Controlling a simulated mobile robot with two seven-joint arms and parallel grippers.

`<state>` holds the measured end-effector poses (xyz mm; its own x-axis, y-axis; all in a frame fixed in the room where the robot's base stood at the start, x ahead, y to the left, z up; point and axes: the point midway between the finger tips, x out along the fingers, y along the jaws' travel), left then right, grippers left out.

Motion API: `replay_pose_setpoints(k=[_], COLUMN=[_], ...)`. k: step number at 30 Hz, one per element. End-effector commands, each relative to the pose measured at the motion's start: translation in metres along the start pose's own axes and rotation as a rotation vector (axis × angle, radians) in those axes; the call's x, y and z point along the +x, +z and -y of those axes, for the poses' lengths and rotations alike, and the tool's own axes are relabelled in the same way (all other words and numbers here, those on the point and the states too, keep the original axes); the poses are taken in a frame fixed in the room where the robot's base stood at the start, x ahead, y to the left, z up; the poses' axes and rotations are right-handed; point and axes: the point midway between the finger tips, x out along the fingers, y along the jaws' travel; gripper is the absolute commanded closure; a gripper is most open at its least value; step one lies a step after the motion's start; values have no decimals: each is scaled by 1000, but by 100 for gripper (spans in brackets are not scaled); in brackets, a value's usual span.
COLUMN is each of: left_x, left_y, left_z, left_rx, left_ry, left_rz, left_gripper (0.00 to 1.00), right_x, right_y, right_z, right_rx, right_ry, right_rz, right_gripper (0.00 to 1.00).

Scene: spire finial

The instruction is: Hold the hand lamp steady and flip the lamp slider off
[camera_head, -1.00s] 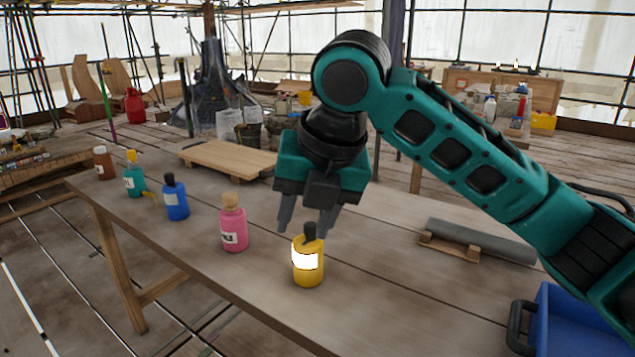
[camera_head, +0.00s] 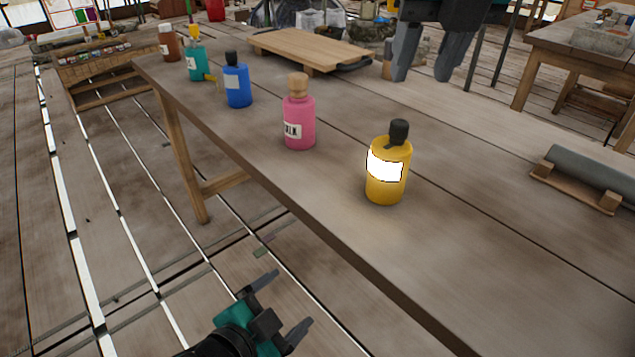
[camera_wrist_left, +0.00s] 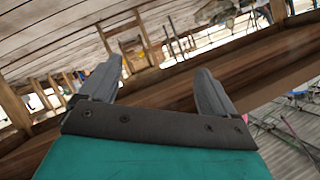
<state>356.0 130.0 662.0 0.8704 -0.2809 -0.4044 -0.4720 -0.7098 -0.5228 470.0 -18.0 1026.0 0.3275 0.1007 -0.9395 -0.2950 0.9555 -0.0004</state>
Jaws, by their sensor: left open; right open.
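The hand lamp (camera_head: 387,185) is a yellow bottle-shaped body with a black top and a bright glowing white panel. It stands upright on the wooden table near its front edge. A small dark part, perhaps the slider, shows below the black top. My left gripper (camera_head: 288,297) is open and empty, low in front of the table edge, to the left of and below the lamp. The left wrist view shows its two open fingers (camera_wrist_left: 155,92) with nothing between them. My right gripper (camera_head: 404,72) is open and empty above the table, behind the lamp and clear of it.
A pink bottle (camera_head: 299,123), a blue bottle (camera_head: 237,88), a teal bottle (camera_head: 196,62) and a brown bottle (camera_head: 170,44) stand left of the lamp. A wooden board (camera_head: 310,47) lies behind them. A grey roll (camera_head: 595,175) rests on a wooden cradle at right. The tabletop around the lamp is clear.

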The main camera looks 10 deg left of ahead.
Motion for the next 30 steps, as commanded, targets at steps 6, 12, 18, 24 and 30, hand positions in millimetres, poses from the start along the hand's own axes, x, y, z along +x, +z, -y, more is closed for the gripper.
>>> replay_pose_setpoints(k=[6, 12, 18, 24, 30], left_x=[-7, -20, -38, -54, -42], left_y=[-47, -88, -128, -170, -185], left_z=[22, 36, 44, 50, 60], left_rx=[552, 1049, 1532, 2016, 2207], left_ry=[-92, -222, -395, -627, -686], left_rz=[-125, -209, -257, -305, -405], left_gripper=[10, 10, 10, 10, 10], right_x=[0, 0, 0, 0, 0], right_y=[0, 0, 0, 0, 0], right_z=[0, 0, 0, 0, 0], right_rx=[0, 0, 0, 0, 0], right_ry=[0, 0, 0, 0, 0], right_rz=[0, 0, 0, 0, 0], right_gripper=[57, 57, 57, 57, 57])
